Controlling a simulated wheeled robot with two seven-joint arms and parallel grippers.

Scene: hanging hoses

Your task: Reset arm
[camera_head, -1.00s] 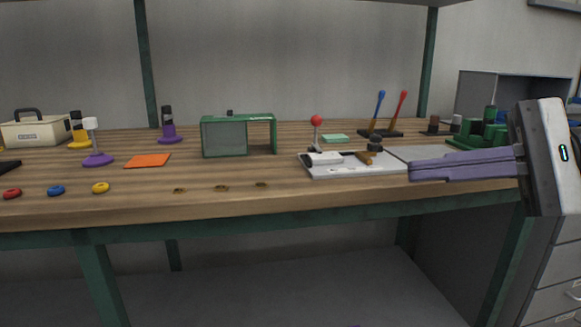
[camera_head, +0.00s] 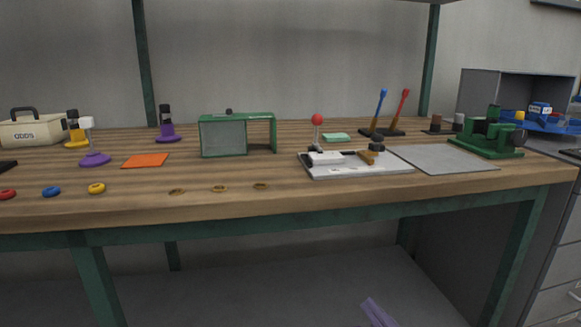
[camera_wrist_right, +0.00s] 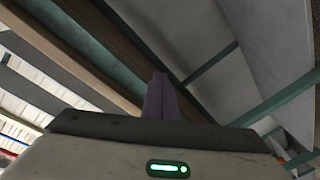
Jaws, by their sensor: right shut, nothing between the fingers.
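My right gripper (camera_head: 378,312) shows only as purple fingers at the bottom edge of the head view, low in front of the workbench (camera_head: 330,196). In the right wrist view its purple fingers (camera_wrist_right: 160,95) are together and empty, with the bench's underside and frame beyond them. The rest of my right arm is outside the head view. My left gripper is in neither view. Nothing is seen touching the right gripper.
On the bench stand a green-framed box (camera_head: 224,136), a white tray (camera_head: 360,171), a grey mat (camera_head: 450,160) and a green fixture (camera_head: 487,138). Small rings lie near the front edge. A grey lower shelf (camera_head: 250,285) lies below; a drawer cabinet stands right.

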